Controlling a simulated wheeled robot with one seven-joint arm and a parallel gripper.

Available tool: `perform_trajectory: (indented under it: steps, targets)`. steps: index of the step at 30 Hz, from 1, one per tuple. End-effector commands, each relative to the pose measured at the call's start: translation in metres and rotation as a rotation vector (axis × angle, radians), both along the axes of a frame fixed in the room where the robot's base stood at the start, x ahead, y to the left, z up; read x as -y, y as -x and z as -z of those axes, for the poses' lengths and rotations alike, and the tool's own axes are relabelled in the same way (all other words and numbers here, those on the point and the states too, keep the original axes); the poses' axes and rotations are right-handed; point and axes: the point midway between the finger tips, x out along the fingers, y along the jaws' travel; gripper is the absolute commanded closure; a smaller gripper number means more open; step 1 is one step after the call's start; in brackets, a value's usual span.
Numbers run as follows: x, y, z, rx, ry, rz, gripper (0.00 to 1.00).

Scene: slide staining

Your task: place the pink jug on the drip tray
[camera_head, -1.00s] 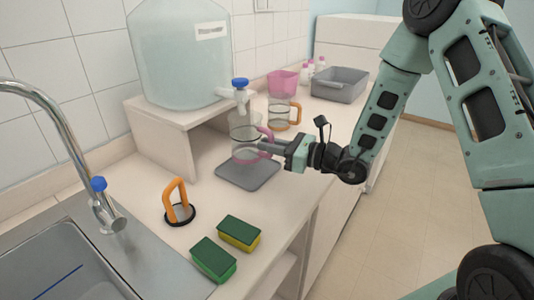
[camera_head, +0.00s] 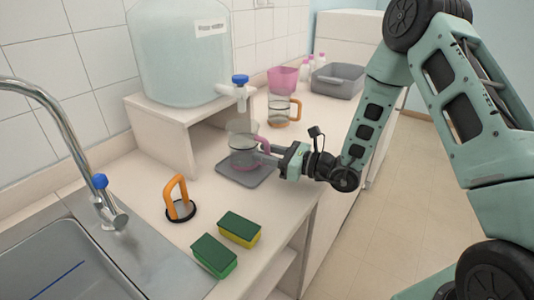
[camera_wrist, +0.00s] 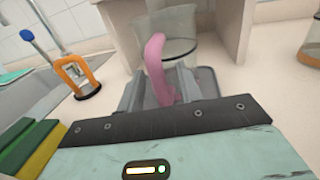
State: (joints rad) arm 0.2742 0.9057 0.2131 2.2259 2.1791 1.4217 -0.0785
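The pink jug (camera_head: 243,155) is a clear vessel with a pink handle, upright over the grey drip tray (camera_head: 241,180). Its base is at or just above the tray; I cannot tell if they touch. My gripper (camera_head: 268,157) reaches in from the right and is shut on the jug's handle. In the wrist view the pink handle (camera_wrist: 156,65) stands between the two fingers (camera_wrist: 160,92), with the jug's clear body (camera_wrist: 180,42) behind it. Part of the drip tray (camera_wrist: 207,80) shows to the right there; the rest is hidden by the jug and gripper.
A water tank (camera_head: 180,60) on a white stand (camera_head: 160,118) has a blue-topped tap (camera_head: 240,88) above the tray. An orange-handled jug (camera_head: 279,108), pink beaker (camera_head: 282,79) and grey bin (camera_head: 338,82) stand behind. An orange-handled holder (camera_head: 179,205), sponges (camera_head: 239,229) and sink (camera_head: 65,265) are in front.

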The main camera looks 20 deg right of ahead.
Motion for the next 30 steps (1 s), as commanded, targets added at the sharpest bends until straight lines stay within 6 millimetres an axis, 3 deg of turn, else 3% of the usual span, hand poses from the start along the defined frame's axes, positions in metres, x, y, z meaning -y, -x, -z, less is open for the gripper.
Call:
perform_trajectory:
  steps: [8,22,27,30]
  targets:
    - [0.006,0.004,-0.002,0.000,0.001,0.002,0.65]
    - [0.073,0.066,-0.001,0.000,0.000,0.005,0.65]
    - [0.085,0.078,-0.002,0.001,0.001,0.001,0.65]
    - [0.076,0.086,-0.007,0.007,0.012,-0.047,0.65]
